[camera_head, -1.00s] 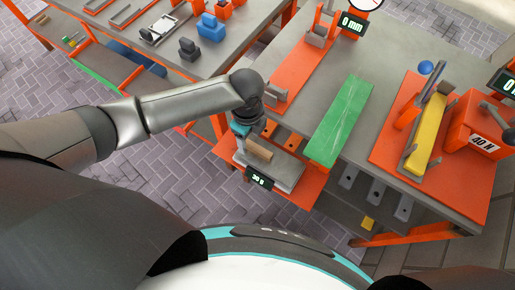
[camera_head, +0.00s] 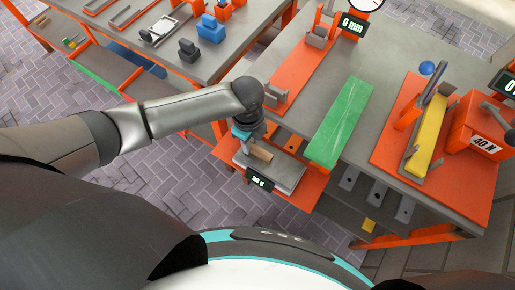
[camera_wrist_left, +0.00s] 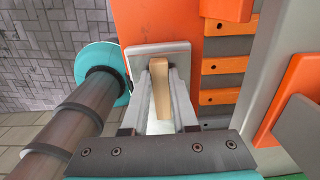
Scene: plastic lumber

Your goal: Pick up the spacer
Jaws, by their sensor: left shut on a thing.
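The spacer appears to be the tan block (camera_head: 260,154) over the grey plate of a small scale (camera_head: 285,179). My left gripper (camera_head: 255,147) reaches down over it from above. In the left wrist view the block (camera_wrist_left: 160,92) stands between the two fingers of the left gripper (camera_wrist_left: 160,72), which are shut on it. The scale's pale plate (camera_wrist_left: 142,50) shows behind the fingertips. Whether the block touches the plate is unclear. My right gripper is not in view.
A green board (camera_head: 340,122) lies on the grey table to the right. An orange base with a yellow bar (camera_head: 427,136) and an orange box marked 40 N (camera_head: 478,130) stand farther right. A second table at upper left holds blue blocks (camera_head: 211,28). Dark bars lie on a lower shelf.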

